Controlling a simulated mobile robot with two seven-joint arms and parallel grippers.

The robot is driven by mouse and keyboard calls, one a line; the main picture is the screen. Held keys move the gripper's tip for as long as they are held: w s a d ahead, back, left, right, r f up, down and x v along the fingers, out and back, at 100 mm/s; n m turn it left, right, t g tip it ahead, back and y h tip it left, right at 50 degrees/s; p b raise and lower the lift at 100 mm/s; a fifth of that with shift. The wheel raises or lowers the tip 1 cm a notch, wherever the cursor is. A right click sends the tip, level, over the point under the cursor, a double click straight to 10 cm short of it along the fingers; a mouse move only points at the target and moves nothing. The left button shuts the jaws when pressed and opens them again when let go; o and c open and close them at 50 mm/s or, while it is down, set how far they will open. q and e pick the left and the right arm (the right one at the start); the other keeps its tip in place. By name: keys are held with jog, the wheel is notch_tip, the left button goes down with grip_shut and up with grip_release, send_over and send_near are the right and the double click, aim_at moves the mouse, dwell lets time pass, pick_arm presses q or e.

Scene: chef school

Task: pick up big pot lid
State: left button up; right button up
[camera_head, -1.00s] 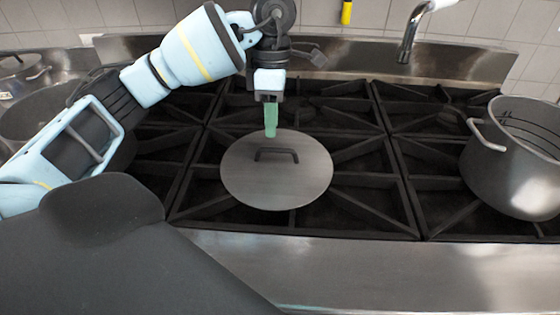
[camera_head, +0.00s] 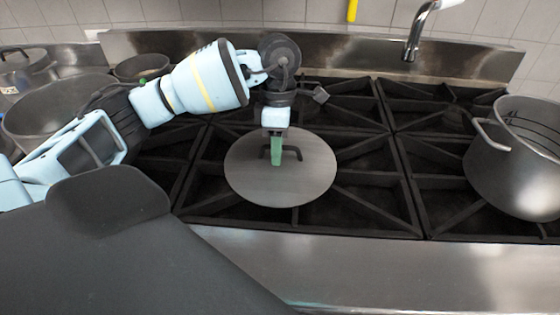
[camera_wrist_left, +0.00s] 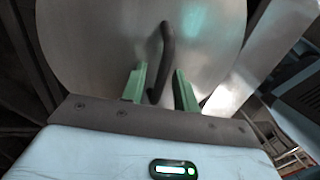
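The big pot lid (camera_head: 300,185) is a round grey disc lying flat on the black stove grate, with a dark bar handle (camera_head: 297,154) on top. My left gripper (camera_head: 276,160) points down over the lid, its green fingers overlapping the handle in the head view. In the left wrist view the lid (camera_wrist_left: 100,45) fills the top. The left gripper (camera_wrist_left: 158,88) is open there, and the near end of the handle (camera_wrist_left: 167,50) reaches between its two green fingers. Whether a finger touches the handle cannot be told. My right gripper is not in view.
A large grey pot (camera_head: 515,165) stands on the grate at the right. Other pots (camera_head: 55,125) stand at the left. A faucet (camera_head: 415,40) hangs over the back. The steel front edge (camera_head: 400,270) of the stove is clear.

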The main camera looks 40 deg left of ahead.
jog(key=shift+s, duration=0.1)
pick_arm(q)
grip_shut()
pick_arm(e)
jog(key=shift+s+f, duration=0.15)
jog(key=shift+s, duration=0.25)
pick_arm(q)
jog(key=shift+r, duration=0.1)
